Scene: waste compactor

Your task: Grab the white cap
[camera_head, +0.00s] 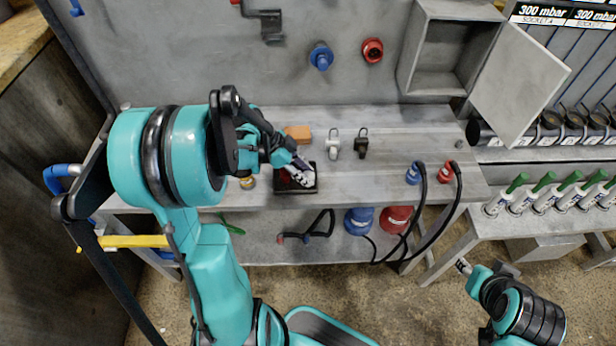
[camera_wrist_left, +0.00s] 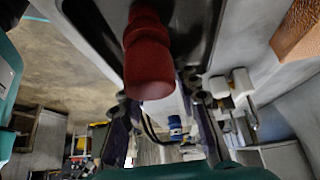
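A small black tray (camera_head: 283,189) on the bench holds a white piece (camera_head: 305,178), likely the white cap, and something red. My left gripper (camera_head: 302,170) reaches down into the tray at the white piece and partly covers it. In the left wrist view, a red rounded part (camera_wrist_left: 150,62) is in front of a white surface (camera_wrist_left: 170,105). The left gripper's dark fingers (camera_wrist_left: 162,128) stand wide apart on either side of that white surface. Contact with it is not clear. At lower right, the end of my right arm (camera_head: 464,266) shows small; its fingers cannot be made out.
A white padlock-like piece (camera_head: 333,147) and a black one (camera_head: 361,147) stand right of the tray. An orange block (camera_head: 299,132) lies behind it. Blue (camera_head: 413,174) and red (camera_head: 446,173) hose connectors stand farther right. The bench between has free room.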

